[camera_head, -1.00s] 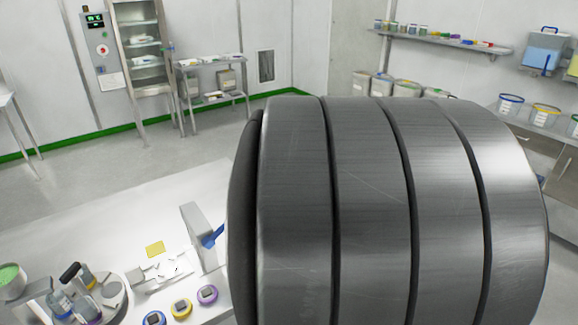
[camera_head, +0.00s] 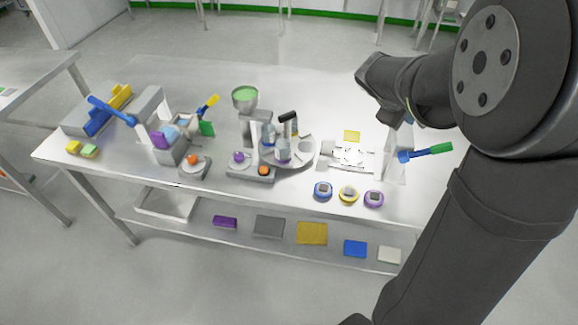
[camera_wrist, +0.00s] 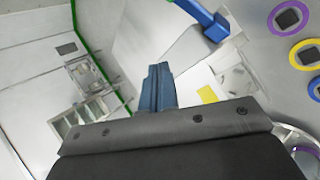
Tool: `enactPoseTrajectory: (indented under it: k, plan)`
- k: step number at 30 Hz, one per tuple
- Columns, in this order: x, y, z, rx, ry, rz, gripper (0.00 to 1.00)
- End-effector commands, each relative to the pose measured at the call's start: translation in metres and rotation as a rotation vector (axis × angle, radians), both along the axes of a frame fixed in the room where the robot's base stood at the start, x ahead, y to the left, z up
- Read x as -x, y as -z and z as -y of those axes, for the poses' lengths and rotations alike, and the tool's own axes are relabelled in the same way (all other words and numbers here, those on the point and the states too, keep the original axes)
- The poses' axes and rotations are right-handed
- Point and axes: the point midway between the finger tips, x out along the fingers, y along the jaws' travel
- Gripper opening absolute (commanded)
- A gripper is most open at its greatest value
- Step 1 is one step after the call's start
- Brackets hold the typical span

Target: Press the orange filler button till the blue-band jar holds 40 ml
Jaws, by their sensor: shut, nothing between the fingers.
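The filler (camera_head: 257,130) stands mid-table in the head view, with a hopper (camera_head: 245,97) of green material on top. An orange button (camera_head: 264,171) sits at the right front of its base, beside a purple knob (camera_head: 238,157). Small jars stand on a round plate right of the filler; one (camera_head: 268,141) seems to have a blue band, but its fill level is too small to read. My gripper (camera_wrist: 158,75) shows in the wrist view, fingers together and empty. It is well to the right of the button, which the wrist view does not show.
Blue, yellow and purple round devices (camera_head: 348,194) lie at the front edge. A stand with a blue-green lever (camera_head: 430,152) is close beneath my arm. Another orange knob (camera_head: 193,159) sits on a plate at left. The table's back is clear.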

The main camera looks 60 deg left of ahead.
Motion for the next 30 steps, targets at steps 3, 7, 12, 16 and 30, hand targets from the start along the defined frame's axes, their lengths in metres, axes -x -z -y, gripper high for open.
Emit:
enactPoseTrajectory:
  k: [3,7,12,16,30]
  plan:
    - [0.033,0.012,-0.042,0.049,-0.117,-0.003,0.0]
    - [0.07,0.023,-0.081,0.102,-0.239,0.001,0.0]
    - [0.125,0.039,-0.127,0.169,-0.396,0.012,0.0]
    - [0.172,0.051,-0.156,0.221,-0.516,0.026,0.0]
    - [0.305,0.083,-0.209,0.354,-0.824,0.086,0.0]
